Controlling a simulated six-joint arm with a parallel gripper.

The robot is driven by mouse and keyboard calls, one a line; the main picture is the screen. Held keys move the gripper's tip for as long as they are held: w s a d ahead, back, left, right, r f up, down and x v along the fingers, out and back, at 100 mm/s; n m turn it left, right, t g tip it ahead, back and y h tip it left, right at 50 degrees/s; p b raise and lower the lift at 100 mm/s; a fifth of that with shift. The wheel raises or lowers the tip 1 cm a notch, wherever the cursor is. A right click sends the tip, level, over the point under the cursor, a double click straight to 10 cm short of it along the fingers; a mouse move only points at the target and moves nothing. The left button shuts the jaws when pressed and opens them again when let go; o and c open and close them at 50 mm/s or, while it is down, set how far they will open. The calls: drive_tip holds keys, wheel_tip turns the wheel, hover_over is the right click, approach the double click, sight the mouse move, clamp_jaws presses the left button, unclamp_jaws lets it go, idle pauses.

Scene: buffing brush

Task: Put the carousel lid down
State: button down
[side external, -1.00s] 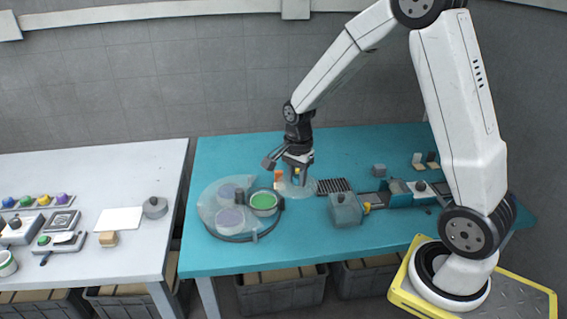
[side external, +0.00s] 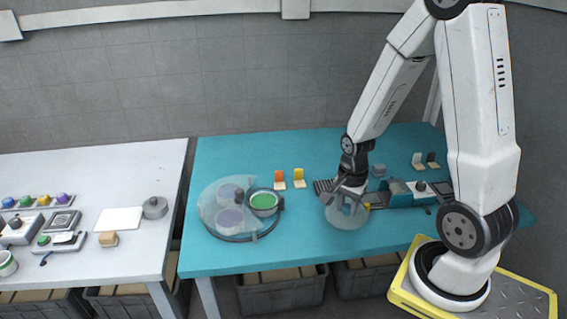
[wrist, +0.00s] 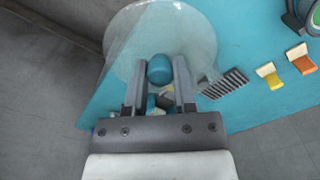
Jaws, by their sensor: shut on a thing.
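My gripper (side external: 350,203) is shut on the blue knob (wrist: 160,69) of a round, clear lid. The lid (side external: 347,219) hangs below my gripper, right of the carousel, and the gap to the table is hard to judge. In the wrist view the clear disc (wrist: 150,30) spreads out past my fingers (wrist: 160,75). The carousel (side external: 212,228) stands on the left of the teal table. It has pale purple discs under a clear cover and a green-filled bowl (side external: 263,202) at its right side.
An orange block (side external: 279,176) and a yellow block (side external: 298,175) stand behind on the teal table (side external: 225,160). A ribbed black rack (side external: 323,186) and a teal device (side external: 412,198) lie near my gripper. The table's front strip between carousel and lid is clear.

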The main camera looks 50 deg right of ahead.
drive_tip(key=w+d+f, duration=0.3)
drive_tip(key=w+f, duration=0.1)
drive_tip(key=w, duration=0.4)
hover_over(308, 221)
drive_tip(key=shift+s+a+f, duration=0.1)
drive_tip(key=shift+s+f, duration=0.05)
drive_tip(key=shift+f, duration=1.2)
drive_tip(key=shift+s+f, duration=0.15)
drive_tip(key=shift+f, duration=1.2)
drive_tip(key=shift+w+f, duration=0.1)
drive_tip(key=shift+f, duration=0.1)
drive_tip(key=shift+w+f, duration=0.15)
drive_tip(key=shift+f, duration=1.45)
drive_tip(key=shift+f, duration=0.15)
